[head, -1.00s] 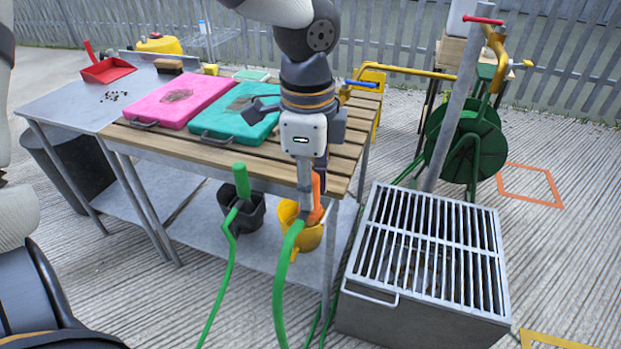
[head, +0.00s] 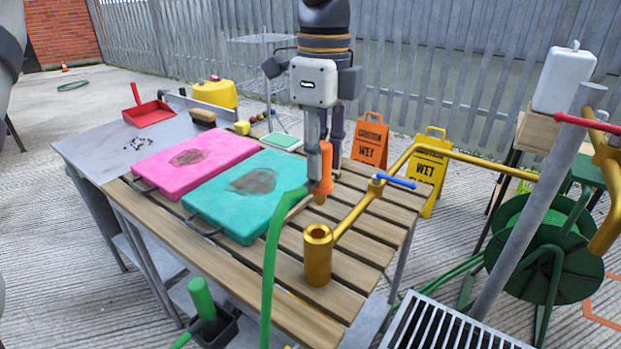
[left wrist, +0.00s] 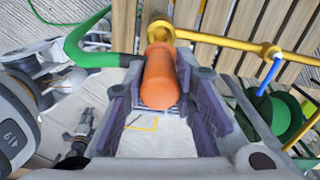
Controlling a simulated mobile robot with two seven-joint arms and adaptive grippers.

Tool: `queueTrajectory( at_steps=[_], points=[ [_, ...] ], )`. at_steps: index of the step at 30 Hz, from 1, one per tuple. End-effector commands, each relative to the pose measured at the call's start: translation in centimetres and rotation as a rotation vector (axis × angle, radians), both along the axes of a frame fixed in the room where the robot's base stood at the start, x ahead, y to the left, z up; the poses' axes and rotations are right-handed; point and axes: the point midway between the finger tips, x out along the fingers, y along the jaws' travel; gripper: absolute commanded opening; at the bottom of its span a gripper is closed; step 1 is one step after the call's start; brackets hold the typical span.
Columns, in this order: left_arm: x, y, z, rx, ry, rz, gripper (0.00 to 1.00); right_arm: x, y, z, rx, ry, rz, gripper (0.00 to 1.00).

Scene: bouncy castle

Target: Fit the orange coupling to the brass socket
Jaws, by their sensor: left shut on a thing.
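My left gripper (head: 319,165) is shut on the orange coupling (head: 324,178), which hangs roughly upright above the slatted table, tip down. A green hose (head: 272,260) runs from the coupling's side and down past the table front. The brass socket (head: 317,262) stands upright at the table's front right, its open mouth facing up. The coupling is apart from it, above and behind it in the head view. In the left wrist view the coupling (left wrist: 158,80) lies between the fingers, its far end overlapping the view of the brass socket (left wrist: 160,27). My right gripper is not seen.
A yellow pipe (head: 460,156) with a blue-handled valve (head: 396,182) joins the socket from the right. Teal (head: 245,195) and pink (head: 190,155) pads lie left. A grey post (head: 535,200), hose reel (head: 540,250) and grate (head: 445,325) stand right. Wet-floor signs (head: 430,170) stand behind.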

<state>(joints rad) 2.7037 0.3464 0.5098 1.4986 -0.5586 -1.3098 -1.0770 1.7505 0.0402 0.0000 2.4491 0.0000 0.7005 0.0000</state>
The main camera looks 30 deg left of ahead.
Motion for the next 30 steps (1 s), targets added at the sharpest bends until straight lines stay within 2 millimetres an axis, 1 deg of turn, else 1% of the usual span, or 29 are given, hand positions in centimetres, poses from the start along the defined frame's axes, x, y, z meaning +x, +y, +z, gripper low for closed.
queueTrajectory(
  at_steps=[2, 5, 15, 21, 25, 30],
  points=[
    [0.1, -0.1, 0.3, -0.002, 0.002, -0.008, 0.0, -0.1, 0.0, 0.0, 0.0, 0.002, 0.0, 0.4],
    [0.1, -0.1, 0.1, -0.003, 0.004, -0.012, 0.0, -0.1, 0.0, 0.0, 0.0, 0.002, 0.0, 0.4],
    [0.1, -0.1, -3.3, -0.002, 0.004, -0.011, 0.0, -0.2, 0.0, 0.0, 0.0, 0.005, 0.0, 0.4],
    [0.1, -0.1, -4.9, -0.002, 0.001, -0.011, 0.0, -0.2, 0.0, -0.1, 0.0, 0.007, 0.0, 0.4],
    [0.1, -0.1, -5.3, -0.003, 0.001, -0.01, 0.0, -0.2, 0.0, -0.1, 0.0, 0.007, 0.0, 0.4],
    [0.1, -0.1, -5.4, -0.003, 0.0, -0.01, 0.0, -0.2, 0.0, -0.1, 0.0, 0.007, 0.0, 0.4]
  ],
)
